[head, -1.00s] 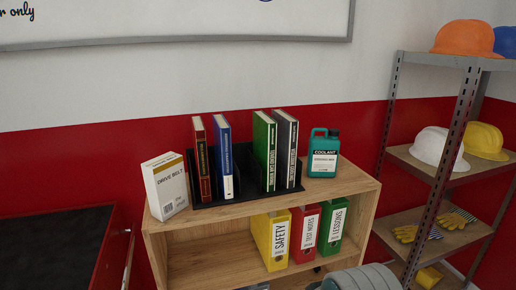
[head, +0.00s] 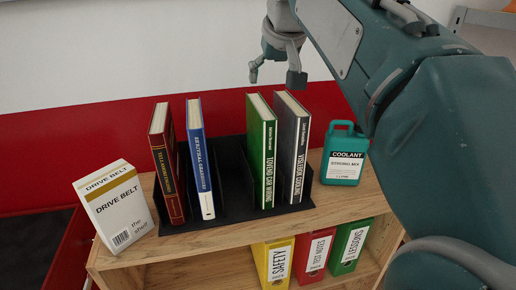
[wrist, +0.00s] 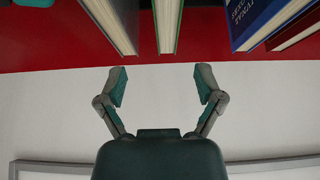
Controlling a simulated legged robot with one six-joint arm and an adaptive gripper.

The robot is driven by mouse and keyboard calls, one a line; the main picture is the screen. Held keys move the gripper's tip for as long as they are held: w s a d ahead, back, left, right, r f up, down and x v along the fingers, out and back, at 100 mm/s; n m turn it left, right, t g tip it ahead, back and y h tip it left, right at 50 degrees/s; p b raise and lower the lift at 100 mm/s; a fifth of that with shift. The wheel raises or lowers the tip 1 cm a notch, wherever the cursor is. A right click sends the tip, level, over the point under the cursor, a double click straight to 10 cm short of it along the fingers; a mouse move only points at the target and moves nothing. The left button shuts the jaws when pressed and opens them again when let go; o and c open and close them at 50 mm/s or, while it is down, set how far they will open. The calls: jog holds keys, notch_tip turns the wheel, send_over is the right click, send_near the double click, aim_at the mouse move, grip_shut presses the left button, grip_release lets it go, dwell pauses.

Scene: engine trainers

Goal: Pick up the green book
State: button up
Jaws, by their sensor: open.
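The green book (head: 262,150) stands upright in a black rack (head: 232,205) on top of the wooden shelf, close beside a dark grey book (head: 292,148) on its right. In the wrist view the green book (wrist: 168,25) shows at the top middle, between the grey book and the blue book. My gripper (head: 277,80) is open and empty, above and behind the green and grey books in the head view. In the wrist view its two fingers (wrist: 161,85) are spread apart below the books' page edges, with nothing between them.
A blue book (head: 202,160) and a red book (head: 166,165) stand left in the rack. A drive belt box (head: 115,205) is at the left end, a coolant jug (head: 344,155) at the right. Binders (head: 316,255) stand on the shelf below. A wall is behind.

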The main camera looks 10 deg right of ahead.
aim_at(262, 106)
jog(key=x, duration=0.5)
jog(key=shift+s+a, duration=0.1)
jog(key=shift+a, duration=0.25)
jog(key=shift+d+f, duration=0.1)
jog(key=shift+f, duration=0.1)
jog(key=x, duration=0.4)
jog(key=shift+a+f, duration=0.2)
jog(key=shift+f, duration=0.1)
jog(key=shift+w+a+f, duration=0.15)
jog(key=shift+w+f, duration=0.2)
jog(key=shift+w, duration=0.05)
jog(key=shift+c, duration=0.3)
jog(key=shift+r, duration=0.1)
grip_shut()
